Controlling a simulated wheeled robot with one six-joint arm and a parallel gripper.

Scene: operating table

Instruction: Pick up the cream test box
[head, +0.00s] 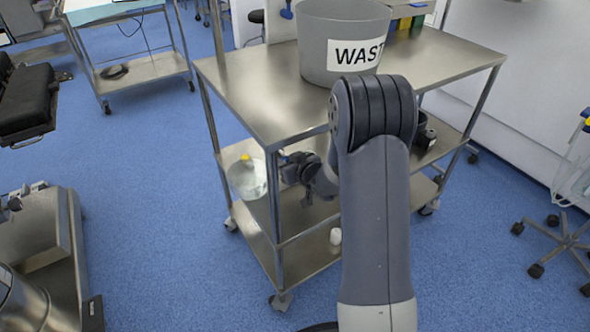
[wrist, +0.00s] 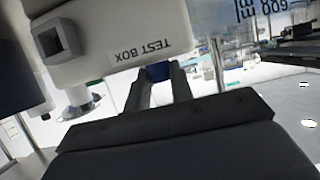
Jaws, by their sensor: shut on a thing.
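The cream test box (wrist: 125,40) fills the upper left of the wrist view, its "TEST BOX" label upside down. A square grey-rimmed opening shows at its left end. My gripper (wrist: 160,82) reaches to the box's edge, its two fingers close around a small blue part there. The jaws are shut on it; the exact contact is partly hidden by the fingers. In the head view my gripper (head: 286,160) is at the middle shelf of the steel trolley, beside a clear round bottle. The box cannot be made out in the head view.
The bottle (head: 247,180) with a yellow cap stands left of my gripper. A grey waste bin (head: 318,45) stands on the trolley top (head: 250,95), above my gripper. Trolley posts are close by.

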